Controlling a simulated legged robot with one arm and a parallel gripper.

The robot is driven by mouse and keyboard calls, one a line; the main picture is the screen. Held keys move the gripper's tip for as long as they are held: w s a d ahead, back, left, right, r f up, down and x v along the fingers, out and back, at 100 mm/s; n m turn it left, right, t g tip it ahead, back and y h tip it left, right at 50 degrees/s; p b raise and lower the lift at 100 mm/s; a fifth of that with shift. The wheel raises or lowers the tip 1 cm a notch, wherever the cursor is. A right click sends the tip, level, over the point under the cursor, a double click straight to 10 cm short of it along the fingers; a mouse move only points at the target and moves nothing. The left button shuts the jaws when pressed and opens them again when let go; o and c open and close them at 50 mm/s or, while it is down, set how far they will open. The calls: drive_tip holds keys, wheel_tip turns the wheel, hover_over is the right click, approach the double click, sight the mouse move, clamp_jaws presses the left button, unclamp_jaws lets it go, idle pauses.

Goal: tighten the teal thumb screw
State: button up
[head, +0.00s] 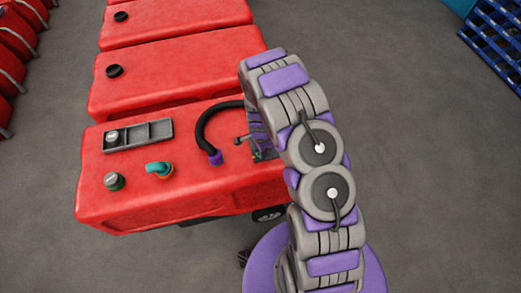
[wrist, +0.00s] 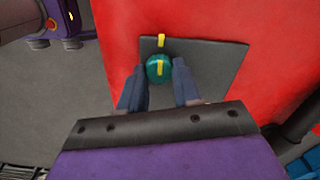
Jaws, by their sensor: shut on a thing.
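The teal thumb screw (wrist: 153,70) shows in the wrist view on a dark grey plate (wrist: 220,62) on a red surface. A yellow stripe on its head points roughly toward a yellow mark (wrist: 161,39) on the plate above it. My gripper (wrist: 158,68) is shut on the screw, with one finger at each side of its head. In the head view my gripper (head: 260,147) is at the right part of the near red tank (head: 190,188), mostly hidden by my arm. I cannot make out the screw there.
More red tanks stand behind. Blue racks (head: 494,42) stand far right.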

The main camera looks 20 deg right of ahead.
drive_tip(key=o, duration=1.1)
drive_tip(key=shift+w+a, duration=0.1)
drive_tip(key=shift+c, duration=0.2)
drive_tip(key=shift+r, duration=0.1)
wheel_tip(320, 180, up, 17)
drive_tip(key=p, duration=0.1)
drive_tip(key=shift+r, duration=0.15)
